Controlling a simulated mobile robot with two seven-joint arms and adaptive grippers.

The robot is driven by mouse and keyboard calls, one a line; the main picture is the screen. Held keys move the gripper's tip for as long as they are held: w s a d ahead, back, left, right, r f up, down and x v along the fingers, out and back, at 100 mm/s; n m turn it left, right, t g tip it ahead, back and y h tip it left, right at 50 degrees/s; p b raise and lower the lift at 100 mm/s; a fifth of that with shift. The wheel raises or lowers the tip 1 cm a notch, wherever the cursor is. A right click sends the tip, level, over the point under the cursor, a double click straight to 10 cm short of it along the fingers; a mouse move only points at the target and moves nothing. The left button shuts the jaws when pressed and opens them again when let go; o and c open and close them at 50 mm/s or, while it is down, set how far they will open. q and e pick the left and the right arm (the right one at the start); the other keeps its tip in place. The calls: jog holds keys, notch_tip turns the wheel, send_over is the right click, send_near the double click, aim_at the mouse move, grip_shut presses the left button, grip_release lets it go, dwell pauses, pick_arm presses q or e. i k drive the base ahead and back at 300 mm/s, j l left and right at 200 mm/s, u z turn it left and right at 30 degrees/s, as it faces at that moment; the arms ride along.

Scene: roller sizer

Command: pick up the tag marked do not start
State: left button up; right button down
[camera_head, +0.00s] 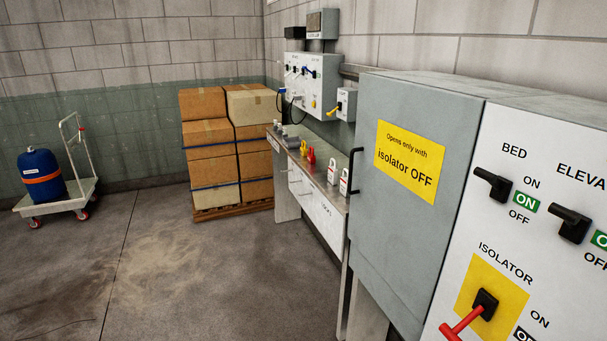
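No tag can be read as "do not start" from here. On the narrow bench (325,212) along the right wall stand small items. Two white pieces with red marks, one farther (332,172) and one nearer (344,182), are at its near end; their lettering is too small to read. A red item (311,160) and a yellow item (303,148) stand just behind them. Neither of my grippers is in view.
A grey cabinet (410,235) with a yellow sign and a panel with BED and ISOLATOR switches (484,305) fill the right foreground. Stacked boxes (207,135) stand on a pallet. A blue drum (41,175) sits on a trolley (80,193). The middle floor is clear.

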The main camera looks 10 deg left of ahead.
aim_at(333, 172)
jog(key=z, duration=0.45)
jog(key=i+j+z, duration=0.55)
jog(key=j+z, duration=0.2)
jog(key=j, duration=0.1)
